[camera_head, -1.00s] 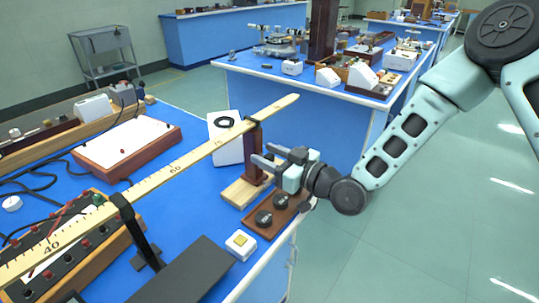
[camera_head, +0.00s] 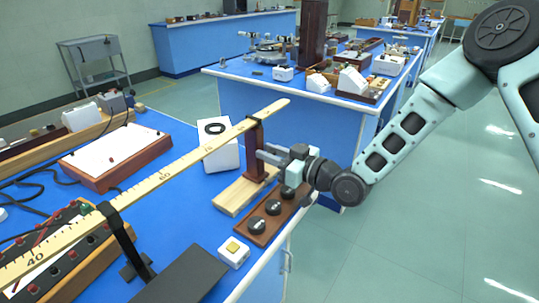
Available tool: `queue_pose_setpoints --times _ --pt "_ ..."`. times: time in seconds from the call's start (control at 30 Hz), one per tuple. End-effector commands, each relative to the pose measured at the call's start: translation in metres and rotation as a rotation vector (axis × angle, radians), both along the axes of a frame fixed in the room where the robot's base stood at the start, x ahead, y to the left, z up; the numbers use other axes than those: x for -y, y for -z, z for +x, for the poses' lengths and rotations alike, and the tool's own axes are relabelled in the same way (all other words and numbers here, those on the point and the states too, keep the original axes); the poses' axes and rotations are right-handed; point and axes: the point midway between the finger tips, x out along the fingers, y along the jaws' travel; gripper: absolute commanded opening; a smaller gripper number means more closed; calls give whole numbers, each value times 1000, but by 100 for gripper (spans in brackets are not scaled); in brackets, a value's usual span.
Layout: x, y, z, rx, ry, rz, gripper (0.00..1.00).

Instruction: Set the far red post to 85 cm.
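A long yellow rule (camera_head: 180,160) slopes up across the bench from lower left to upper right. The dark red post (camera_head: 255,165) stands upright under its far part on a pale wooden base (camera_head: 232,199), with a black holder (camera_head: 252,123) at the rule. The number at the post is too small to read. My gripper (camera_head: 261,155) is at the post's right side, below the rule. Its two fingers are apart and point left at the post. I cannot tell whether the post is between them or whether they touch it. A black support (camera_head: 124,240) holds the nearer part of the rule.
A brown board with black knobs (camera_head: 257,225) lies just below my gripper, near the bench's right edge. A white box with a yellow button (camera_head: 234,251) sits beside it. A white block (camera_head: 218,150) stands behind the rule. Open floor lies right of the bench.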

Motion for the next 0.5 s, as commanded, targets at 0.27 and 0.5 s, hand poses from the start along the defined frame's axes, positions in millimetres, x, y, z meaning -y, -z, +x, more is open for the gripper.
queue_pose_setpoints --times 0.27,0.5 --pt "0 0 0 1 1 0 44" --pt "11 0 -7 2 1 -1 44"
